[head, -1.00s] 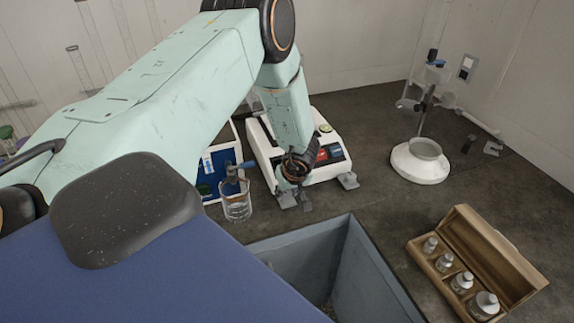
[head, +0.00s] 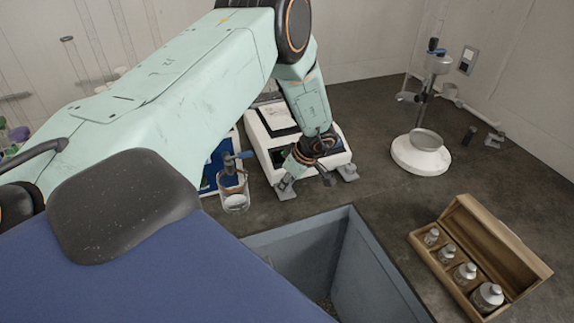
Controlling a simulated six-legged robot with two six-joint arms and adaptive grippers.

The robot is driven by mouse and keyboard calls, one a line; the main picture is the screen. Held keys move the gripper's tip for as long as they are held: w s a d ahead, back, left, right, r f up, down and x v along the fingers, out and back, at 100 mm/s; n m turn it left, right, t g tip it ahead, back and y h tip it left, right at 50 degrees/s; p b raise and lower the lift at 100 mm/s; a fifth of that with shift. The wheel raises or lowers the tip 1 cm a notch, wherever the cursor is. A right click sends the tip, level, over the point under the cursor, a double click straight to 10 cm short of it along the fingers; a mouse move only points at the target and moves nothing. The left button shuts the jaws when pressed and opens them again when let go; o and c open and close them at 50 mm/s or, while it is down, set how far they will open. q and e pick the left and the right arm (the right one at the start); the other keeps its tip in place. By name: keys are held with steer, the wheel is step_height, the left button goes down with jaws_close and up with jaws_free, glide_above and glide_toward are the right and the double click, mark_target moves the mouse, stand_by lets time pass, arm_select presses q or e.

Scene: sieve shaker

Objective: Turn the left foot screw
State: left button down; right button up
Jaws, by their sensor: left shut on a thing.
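A white bench instrument (head: 262,146) with a dark-edged top plate stands at the middle back of the dark bench. Grey feet show at its front: the left foot screw (head: 285,190) and the right foot (head: 348,172). My left gripper (head: 306,181) reaches down in front of the instrument and is shut at the left foot screw. Its wrist hides much of the instrument's front panel, and the exact contact with the screw is too small to see clearly. My right gripper is out of view.
A glass beaker (head: 235,198) stands just left of the instrument, by a blue tray (head: 208,180). A sunken grey basin (head: 377,270) opens in front. A wooden box (head: 508,262) of metal weights and a white-based stand (head: 420,158) are at the right.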

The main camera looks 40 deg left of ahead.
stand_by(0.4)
arm_select(q)
steer(key=c, duration=1)
jaws_free()
steer(key=shift+d+r, duration=0.1)
steer(key=v, duration=1.2)
